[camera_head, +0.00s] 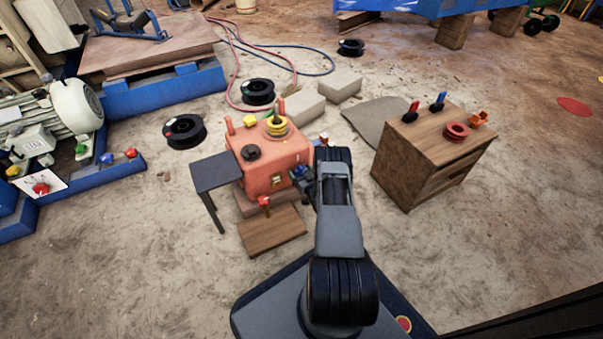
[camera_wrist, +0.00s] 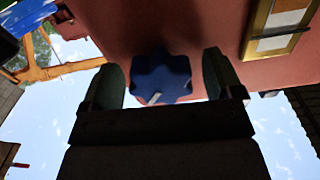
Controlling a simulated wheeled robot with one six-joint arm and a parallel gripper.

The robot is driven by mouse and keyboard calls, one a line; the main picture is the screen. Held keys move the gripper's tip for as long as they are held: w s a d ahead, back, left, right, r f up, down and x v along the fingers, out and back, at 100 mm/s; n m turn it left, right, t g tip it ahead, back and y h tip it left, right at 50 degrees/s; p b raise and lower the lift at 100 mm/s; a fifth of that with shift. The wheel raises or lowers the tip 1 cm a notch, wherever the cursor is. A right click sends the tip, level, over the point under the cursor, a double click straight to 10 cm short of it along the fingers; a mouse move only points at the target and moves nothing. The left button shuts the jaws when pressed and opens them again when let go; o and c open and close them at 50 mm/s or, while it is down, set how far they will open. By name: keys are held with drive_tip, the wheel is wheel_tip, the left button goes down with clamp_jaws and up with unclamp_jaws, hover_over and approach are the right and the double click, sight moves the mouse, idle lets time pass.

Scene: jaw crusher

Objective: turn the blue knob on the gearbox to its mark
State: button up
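The red-orange gearbox (camera_head: 264,172) stands in the middle of the head view, and its face fills the top of the wrist view (camera_wrist: 190,25). The blue lobed knob (camera_wrist: 162,76) sits on that face, with a short pale pointer line at its lower edge in the wrist view. My gripper (camera_wrist: 165,72) has one finger on each side of the knob, with a narrow gap on both sides. It is open around the knob. In the head view my gripper (camera_head: 304,179) is at the gearbox's right side, where my arm partly hides it. I cannot make out the mark.
A gold-framed plate (camera_wrist: 278,28) is on the gearbox face near the right finger. A small dark table (camera_head: 215,171) and a wooden board (camera_head: 272,231) stand close by. A wooden cabinet (camera_head: 432,150) is to the right. Open floor lies between it and my arm.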

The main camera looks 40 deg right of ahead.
drive_tip(key=c, duration=0.9)
drive_tip(key=shift+n, duration=0.3)
drive_tip(key=n, duration=0.3)
drive_tip(key=shift+s+d+n, duration=0.1)
drive_tip(key=shift+d+n, duration=0.05)
drive_tip(key=shift+n, duration=1.85)
drive_tip(key=o, duration=0.9)
drive_tip(key=shift+o, duration=0.2)
